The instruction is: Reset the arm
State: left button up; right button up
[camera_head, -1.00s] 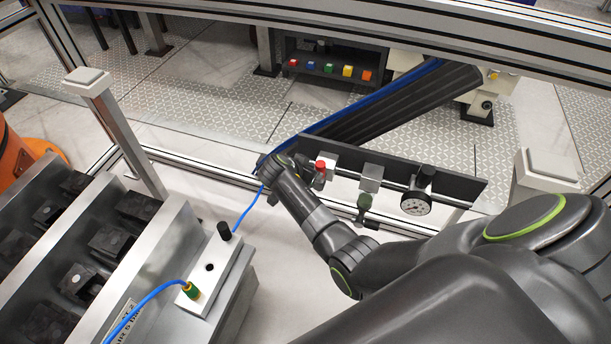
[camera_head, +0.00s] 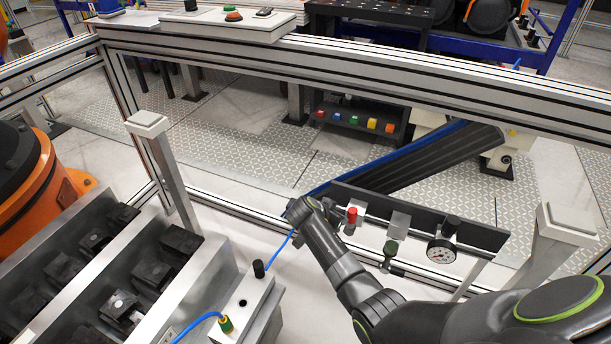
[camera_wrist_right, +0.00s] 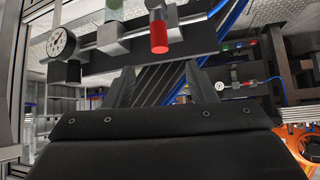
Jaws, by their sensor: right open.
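My right arm reaches in from the lower right of the head view, its wrist up at the gauge rail. The right gripper's jaws are hidden behind the wrist there. In the right wrist view my right gripper (camera_wrist_right: 160,88) is open, with two dark fingers apart and nothing between them. A red valve knob (camera_wrist_right: 158,36) stands just beyond the fingers, apart from them; it also shows in the head view (camera_head: 351,215). My left gripper is not in view.
The rail holds a green-handled valve (camera_head: 390,248) and a round gauge (camera_head: 441,251). A white block (camera_head: 240,305) with a blue hose stands left of my arm. Metal posts (camera_head: 165,170) and the long frame beam (camera_head: 330,75) border the area. An orange machine (camera_head: 40,200) stands at far left.

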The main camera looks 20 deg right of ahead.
jog(key=s+a+f+n+g+y, duration=0.15)
jog(key=s+f+n, duration=0.25)
jog(key=s+f, duration=0.7)
jog(key=s+d+f+n+y, duration=0.1)
jog(key=s+f+n+y, duration=0.25)
jog(key=s+f, duration=0.85)
jog(key=s+f+n, duration=0.1)
jog(key=s+f, duration=0.3)
jog(key=s, duration=0.6)
jog(key=s+a+f+n+g+y, duration=0.1)
jog(key=s+f, duration=0.3)
jog(key=s, duration=0.6)
jog(key=s+f+n, duration=0.2)
jog(key=s+f, duration=0.2)
jog(key=s, duration=0.5)
jog(key=shift+s+a+f+g+y, duration=0.25)
jog(key=shift+s+a+g+y, duration=0.05)
jog(key=shift+s+g+y, duration=0.1)
